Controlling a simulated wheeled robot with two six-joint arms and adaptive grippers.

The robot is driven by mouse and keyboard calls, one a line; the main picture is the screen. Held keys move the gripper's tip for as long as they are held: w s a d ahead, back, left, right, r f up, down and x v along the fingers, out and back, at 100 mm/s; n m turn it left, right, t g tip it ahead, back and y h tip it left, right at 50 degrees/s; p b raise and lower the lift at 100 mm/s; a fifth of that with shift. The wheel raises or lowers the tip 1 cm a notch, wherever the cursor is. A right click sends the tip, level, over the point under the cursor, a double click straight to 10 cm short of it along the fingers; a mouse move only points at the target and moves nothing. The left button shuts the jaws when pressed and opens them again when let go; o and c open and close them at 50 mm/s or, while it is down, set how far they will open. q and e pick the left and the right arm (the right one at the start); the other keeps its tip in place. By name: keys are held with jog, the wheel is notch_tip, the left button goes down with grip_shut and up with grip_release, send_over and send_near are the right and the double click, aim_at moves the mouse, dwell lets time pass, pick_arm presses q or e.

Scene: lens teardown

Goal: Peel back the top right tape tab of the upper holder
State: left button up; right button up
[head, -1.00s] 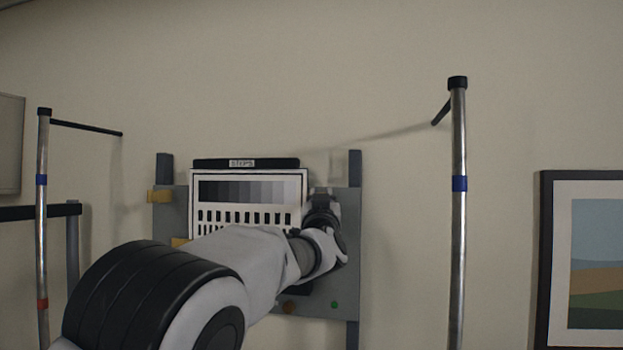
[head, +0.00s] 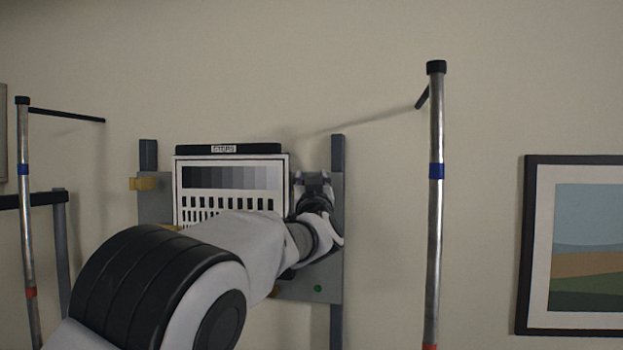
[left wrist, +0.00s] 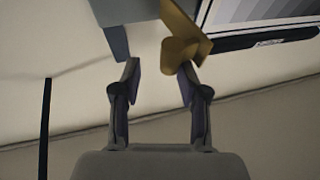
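The upper holder's chart (head: 231,178) has a grey step strip, a black top bar and a grey backing plate. It hangs on the wall in the head view. My left gripper (head: 314,180) is at the plate's top right, just right of the chart, and hides the tab there. In the left wrist view a yellow tape tab (left wrist: 183,42) stands out bent beside the chart's dark bar (left wrist: 262,42). My left gripper (left wrist: 160,72) is open, with the tab's end at its right fingertip. I cannot tell if they touch. My right gripper is not in view.
More yellow tabs (head: 143,184) sit on the plate's left side. A metal pole (head: 436,210) stands to the right and another pole (head: 25,200) to the left. A framed picture (head: 580,245) hangs at the far right. The wall above is clear.

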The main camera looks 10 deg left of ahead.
pick_arm(q)
jog(key=shift+w+f, duration=0.15)
jog(key=shift+f, duration=0.45)
notch_tip(320, 180, up, 11)
dwell(0.3)
